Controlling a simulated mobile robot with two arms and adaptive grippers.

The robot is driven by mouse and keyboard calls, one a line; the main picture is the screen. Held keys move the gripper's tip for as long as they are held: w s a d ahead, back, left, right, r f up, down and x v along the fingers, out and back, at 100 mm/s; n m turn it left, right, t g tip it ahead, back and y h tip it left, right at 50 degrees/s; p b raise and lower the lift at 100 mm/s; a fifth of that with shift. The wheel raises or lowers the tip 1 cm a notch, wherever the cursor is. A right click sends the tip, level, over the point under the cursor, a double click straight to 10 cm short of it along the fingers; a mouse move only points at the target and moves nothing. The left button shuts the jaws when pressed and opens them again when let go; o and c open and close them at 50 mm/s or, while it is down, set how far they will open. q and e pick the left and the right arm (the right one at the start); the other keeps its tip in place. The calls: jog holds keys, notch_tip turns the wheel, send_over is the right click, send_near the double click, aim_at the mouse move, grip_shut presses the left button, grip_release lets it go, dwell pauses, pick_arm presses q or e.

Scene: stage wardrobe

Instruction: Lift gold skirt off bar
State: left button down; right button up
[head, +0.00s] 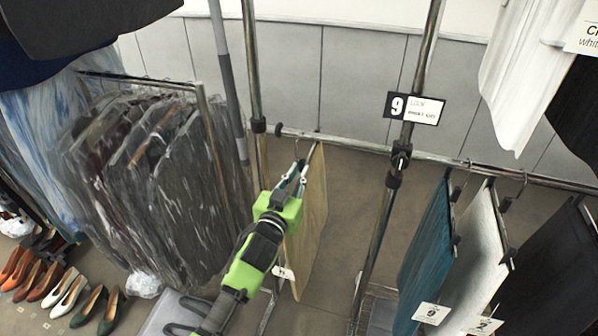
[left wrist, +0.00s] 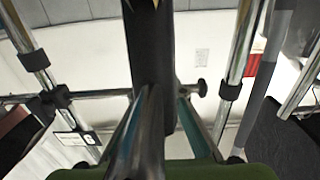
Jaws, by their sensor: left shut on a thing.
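The gold skirt (head: 312,220) hangs edge-on below the chrome bar (head: 342,144), at the bar's left end. A white tag (head: 283,273) shows at its lower left. My left gripper (head: 296,174) is at the skirt's top edge, just below the bar, and is shut on the skirt's hanger. In the left wrist view a dark upright piece (left wrist: 151,55) stands between the fingers, with the bar (left wrist: 100,97) crossing behind. I cannot tell whether the hanger's hook still rests on the bar. My right gripper is not in view.
A chrome post with a sign marked 9 (head: 417,108) stands right of the skirt. A teal skirt (head: 428,240), a white one (head: 473,255) and a black one (head: 555,275) hang further right. Plastic-covered garments (head: 150,170) hang at left. Shoes (head: 65,295) stand lower left.

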pick_arm(q)
jog(key=shift+r, duration=0.15)
jog(key=shift+p+v, duration=0.6)
jog(key=shift+v, duration=0.25)
jog(key=p+v, duration=1)
jog(key=v, duration=3.6)
